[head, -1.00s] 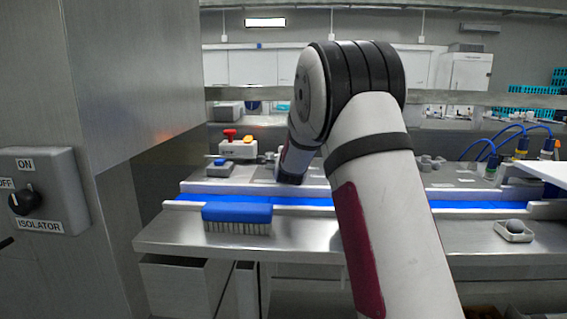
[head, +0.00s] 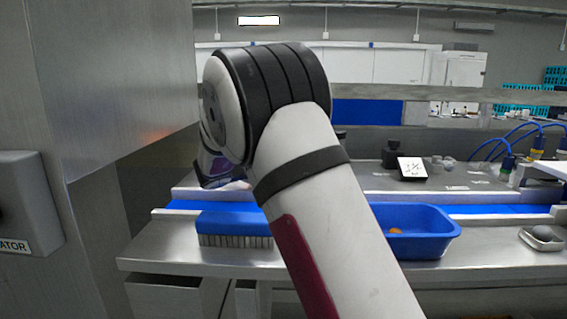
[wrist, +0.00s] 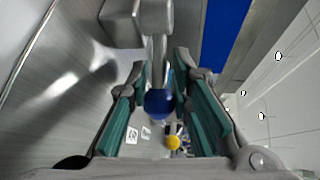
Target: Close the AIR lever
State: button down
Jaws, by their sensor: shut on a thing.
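In the wrist view a lever with a metal shaft (wrist: 157,48) and a round blue knob (wrist: 160,104) lies between the two teal fingers of my gripper (wrist: 161,72). The gripper is shut on this lever, with a finger on either side of the shaft. The shaft comes from a grey metal block at the top of that view. No AIR label is readable. In the head view my arm hides the lever, and my gripper is not visible there.
A blue brush (head: 235,226) lies on the steel bench (head: 180,255). A blue tub (head: 425,246) with something orange inside stands right of my arm. A grey isolator box (head: 28,205) is at the left edge. A yellow round thing (wrist: 172,142) shows below the knob.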

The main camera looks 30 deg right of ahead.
jog(key=m+g+b, duration=0.1)
jog(key=a+m+g+h+b, duration=0.1)
jog(key=g+b, duration=0.1)
jog(key=shift+w+a+f+m, duration=0.2)
jog(key=shift+f+m, duration=0.1)
jog(key=shift+f, duration=0.1)
jog(key=shift+a+r+m+g+b, duration=0.1)
jog(key=shift+a+m+g+b, duration=0.1)
jog(key=shift+m+g+b, duration=0.65)
jog(key=shift+s+n, duration=0.1)
jog(key=shift+n, duration=0.15)
jog(key=c, duration=1.7)
grip_release()
jog(key=shift+r, duration=0.1)
